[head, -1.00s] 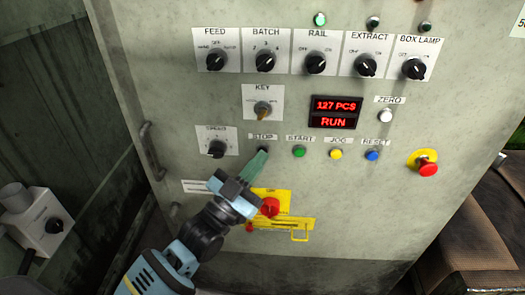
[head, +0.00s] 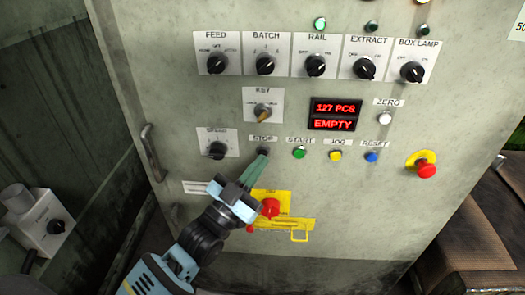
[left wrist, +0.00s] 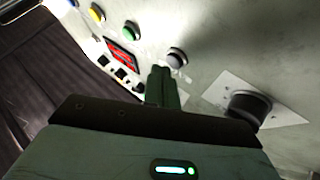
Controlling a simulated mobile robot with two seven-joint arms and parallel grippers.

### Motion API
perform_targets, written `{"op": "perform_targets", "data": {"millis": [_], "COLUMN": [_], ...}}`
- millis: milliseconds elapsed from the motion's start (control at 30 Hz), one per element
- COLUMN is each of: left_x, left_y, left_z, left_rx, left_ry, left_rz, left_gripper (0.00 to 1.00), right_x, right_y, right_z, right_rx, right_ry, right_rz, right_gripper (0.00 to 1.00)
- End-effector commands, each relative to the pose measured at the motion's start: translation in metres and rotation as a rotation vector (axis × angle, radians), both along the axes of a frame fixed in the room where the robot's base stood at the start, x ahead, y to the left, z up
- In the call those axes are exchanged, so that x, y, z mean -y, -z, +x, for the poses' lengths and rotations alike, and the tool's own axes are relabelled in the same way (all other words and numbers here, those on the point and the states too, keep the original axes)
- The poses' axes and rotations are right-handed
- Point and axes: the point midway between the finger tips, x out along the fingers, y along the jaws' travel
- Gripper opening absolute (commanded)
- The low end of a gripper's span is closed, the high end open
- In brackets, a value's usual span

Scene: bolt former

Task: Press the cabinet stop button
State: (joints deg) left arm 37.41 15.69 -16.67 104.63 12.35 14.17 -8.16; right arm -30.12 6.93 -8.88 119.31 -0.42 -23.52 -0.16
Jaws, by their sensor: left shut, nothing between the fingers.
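The cabinet stop button (left wrist: 177,57) is a dark round button. In the head view it sits under the STOP label (head: 263,139), mostly hidden by my left fingertips. My left gripper (head: 263,155) is shut and empty, its green fingers pointing up at the button. In the left wrist view the shut fingertips (left wrist: 160,70) are just beside and below the button. I cannot tell whether they touch it. The display (head: 333,115) reads 127 PCS and EMPTY. My right gripper is in neither view.
Green start (head: 299,153), yellow jog (head: 335,155) and blue reset (head: 371,157) buttons run to the right. A speed knob (head: 217,150) is to the left. A red rotary switch (head: 269,208) on a yellow plate is below, and a red emergency button (head: 427,171) is far right.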

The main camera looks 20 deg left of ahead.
Motion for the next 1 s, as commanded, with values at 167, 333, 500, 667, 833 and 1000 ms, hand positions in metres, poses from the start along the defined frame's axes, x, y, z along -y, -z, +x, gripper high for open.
{"op": "perform_targets", "data": {"millis": [167,333,500,667,833,1000], "left_x": [0.001,0.001,0.003,0.007,0.011,0.014], "left_y": [-0.001,0.0,-0.001,-0.002,-0.002,-0.001], "left_z": [-0.005,-0.005,-0.009,-0.022,-0.036,-0.049], "left_rx": [0.002,0.001,0.001,0.002,0.002,0.002], "left_ry": [0.0,0.0,0.001,0.001,0.001,0.001], "left_rz": [-0.001,0.0,-0.001,0.0,0.0,-0.001], "left_gripper": [0.0,0.0,0.0,0.0,0.0,0.0], "right_x": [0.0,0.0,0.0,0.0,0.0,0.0], "right_y": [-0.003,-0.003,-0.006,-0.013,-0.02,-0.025], "right_z": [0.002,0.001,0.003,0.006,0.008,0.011], "right_rx": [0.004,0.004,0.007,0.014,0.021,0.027], "right_ry": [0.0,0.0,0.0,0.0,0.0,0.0], "right_rz": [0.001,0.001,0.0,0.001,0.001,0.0], "right_gripper": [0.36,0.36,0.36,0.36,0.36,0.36]}}
